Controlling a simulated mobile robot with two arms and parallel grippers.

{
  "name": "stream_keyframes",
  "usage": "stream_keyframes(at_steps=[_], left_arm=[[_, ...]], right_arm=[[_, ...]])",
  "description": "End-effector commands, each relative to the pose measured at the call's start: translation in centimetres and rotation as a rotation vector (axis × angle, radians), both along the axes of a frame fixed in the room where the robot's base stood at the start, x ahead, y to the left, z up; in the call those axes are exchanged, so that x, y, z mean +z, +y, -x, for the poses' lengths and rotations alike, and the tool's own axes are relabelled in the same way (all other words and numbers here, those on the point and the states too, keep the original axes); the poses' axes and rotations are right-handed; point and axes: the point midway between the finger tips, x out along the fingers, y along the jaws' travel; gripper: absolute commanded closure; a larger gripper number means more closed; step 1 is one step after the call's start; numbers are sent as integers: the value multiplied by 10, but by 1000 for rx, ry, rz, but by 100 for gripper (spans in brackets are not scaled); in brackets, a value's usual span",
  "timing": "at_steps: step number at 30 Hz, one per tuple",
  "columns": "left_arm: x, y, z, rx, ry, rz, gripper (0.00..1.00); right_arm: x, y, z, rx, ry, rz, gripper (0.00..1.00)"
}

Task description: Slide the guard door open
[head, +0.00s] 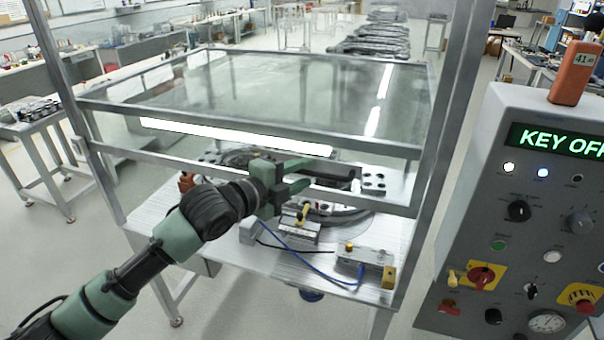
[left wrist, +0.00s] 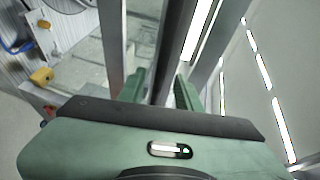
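The guard is a metal-framed enclosure with clear panels over a work table. The door's clear panel (head: 270,95) and its lower rail (head: 240,131) show in the head view. A dark bar (head: 337,172), which looks like the handle, lies at the front of the guard. My left gripper (head: 303,173) is at the left end of this bar, its fingers apart. In the left wrist view, the fingers (left wrist: 161,88) stand on either side of a dark upright bar (left wrist: 172,50); firm contact cannot be made out. My right gripper is out of view.
A grey control panel (head: 545,215) reading "KEY OFF" stands close on the right, with an orange device (head: 575,72) on top. A guard post (head: 447,130) rises beside it. A small switch box (head: 365,262) with a blue cable sits on the table's front.

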Motion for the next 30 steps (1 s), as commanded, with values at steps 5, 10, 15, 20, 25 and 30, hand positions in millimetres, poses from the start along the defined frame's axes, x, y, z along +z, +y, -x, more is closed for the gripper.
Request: stream_keyframes(at_steps=[5,10,15,20,25,30], left_arm=[[1,17,19,1,-3,-3,66],[7,36,40,0,-3,-3,66],[12,47,53,1,-3,0,66],[14,48,56,0,-1,1,66],[14,48,56,0,-1,1,66],[-10,57,39,48,56,46,66]], right_arm=[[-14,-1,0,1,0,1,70],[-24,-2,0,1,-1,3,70],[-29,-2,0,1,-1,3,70],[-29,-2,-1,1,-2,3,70],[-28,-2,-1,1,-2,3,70],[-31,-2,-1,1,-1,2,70]])
